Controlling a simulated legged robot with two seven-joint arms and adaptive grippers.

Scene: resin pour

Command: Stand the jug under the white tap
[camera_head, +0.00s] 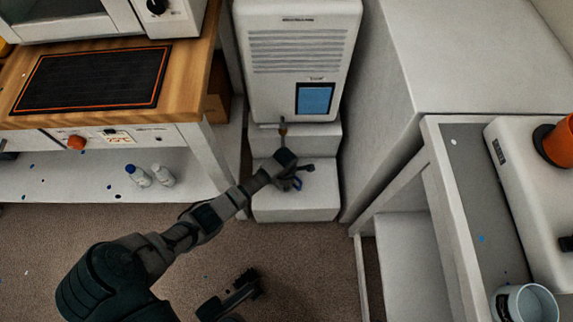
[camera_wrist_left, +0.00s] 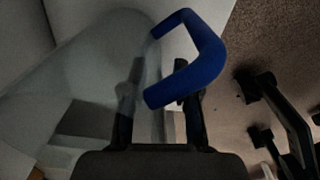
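The jug (camera_wrist_left: 85,85) is a clear cylinder with a blue handle (camera_wrist_left: 205,60), seen large in the left wrist view. My left gripper's fingers (camera_wrist_left: 160,110) are apart, by the handle; contact cannot be told. The white dispenser (camera_head: 298,65) has a small tap (camera_head: 283,130) low on its front, just beyond that gripper. My right gripper (camera_head: 238,295) is open and empty over the floor.
White steps (camera_head: 297,205) stand below the dispenser. A wooden-topped bench (camera_head: 190,75) with a dark mat is at left, with two small bottles (camera_head: 150,176) on its lower shelf. A white cabinet and a bench (camera_head: 470,190) with a light cup (camera_head: 526,302) are at right.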

